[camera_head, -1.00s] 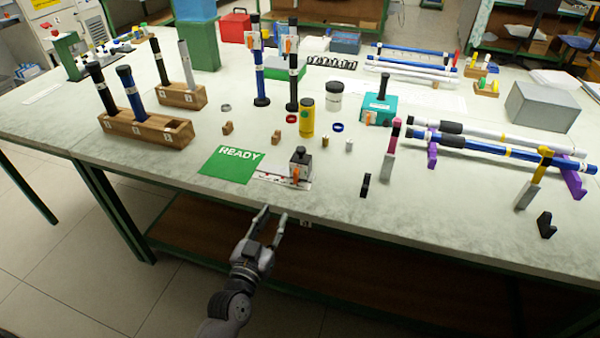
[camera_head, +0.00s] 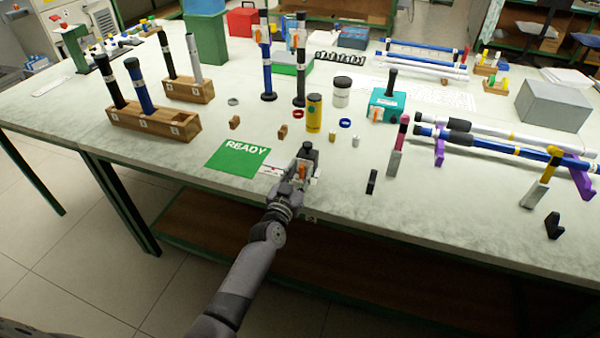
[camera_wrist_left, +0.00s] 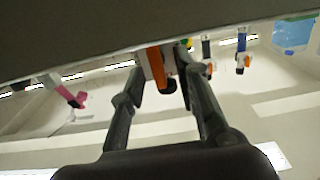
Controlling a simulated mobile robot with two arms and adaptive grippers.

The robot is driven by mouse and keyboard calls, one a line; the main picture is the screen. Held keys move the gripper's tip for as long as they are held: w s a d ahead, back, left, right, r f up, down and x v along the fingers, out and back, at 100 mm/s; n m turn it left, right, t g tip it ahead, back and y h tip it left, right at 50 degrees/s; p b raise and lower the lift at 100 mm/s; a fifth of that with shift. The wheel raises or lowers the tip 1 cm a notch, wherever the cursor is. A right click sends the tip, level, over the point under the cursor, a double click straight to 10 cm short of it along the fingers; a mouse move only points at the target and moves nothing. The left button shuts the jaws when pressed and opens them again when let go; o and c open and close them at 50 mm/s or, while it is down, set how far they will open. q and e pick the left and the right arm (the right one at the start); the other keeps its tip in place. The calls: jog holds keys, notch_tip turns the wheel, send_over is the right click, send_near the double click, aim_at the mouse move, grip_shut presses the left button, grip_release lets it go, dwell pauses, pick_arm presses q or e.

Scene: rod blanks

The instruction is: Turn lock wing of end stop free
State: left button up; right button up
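The end stop (camera_head: 307,151) is a small dark block on a grey base near the table's front edge, beside the green READY card. Its orange lock wing (camera_head: 301,164) faces the front. My left gripper (camera_head: 297,176) is at the front of the end stop, partly covering it. In the left wrist view the orange lock wing (camera_wrist_left: 157,68) lies between the two spread fingers of my left gripper (camera_wrist_left: 161,64). The fingers look apart, and I cannot tell whether either touches the wing or block. My right gripper is not in view.
The green READY card (camera_head: 238,158) lies left of the end stop. A yellow cylinder (camera_head: 314,113) and small metal pieces stand behind it. A small black bracket (camera_head: 372,181) stands to the right. The front edge between this bracket and the end stop is clear.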

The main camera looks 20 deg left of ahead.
pick_arm(q)
grip_shut()
dwell(0.4)
